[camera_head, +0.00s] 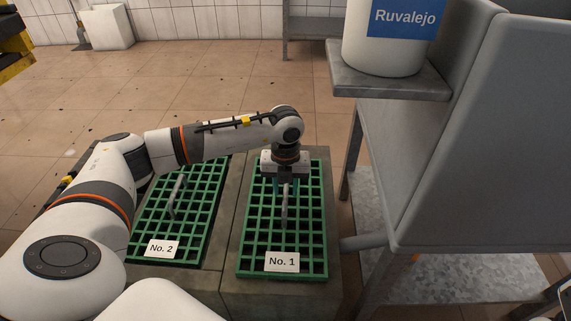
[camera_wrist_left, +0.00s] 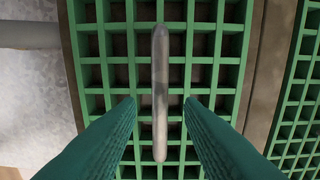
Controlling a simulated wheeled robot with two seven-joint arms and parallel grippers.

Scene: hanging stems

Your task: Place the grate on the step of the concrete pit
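Two green grates with metal handles lie on the concrete pits in the head view: grate No. 1 (camera_head: 281,241) in the middle and grate No. 2 (camera_head: 167,227) to its left. The concrete (camera_head: 231,225) shows around both; I cannot tell whether either sits on a step. My left gripper (camera_head: 284,186) points down over grate No. 1, at its handle (camera_head: 284,208). In the left wrist view the open fingers (camera_wrist_left: 160,102) stand on either side of the handle (camera_wrist_left: 160,65), with gaps on both sides. My right gripper is out of view.
A grey metal stand (camera_head: 465,150) with a shelf and a white Ruvalejo bucket (camera_head: 385,48) rises close to the right of grate No. 1. A grey pipe end (camera_head: 366,242) juts toward the concrete. Tiled floor (camera_head: 200,80) behind is mostly free.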

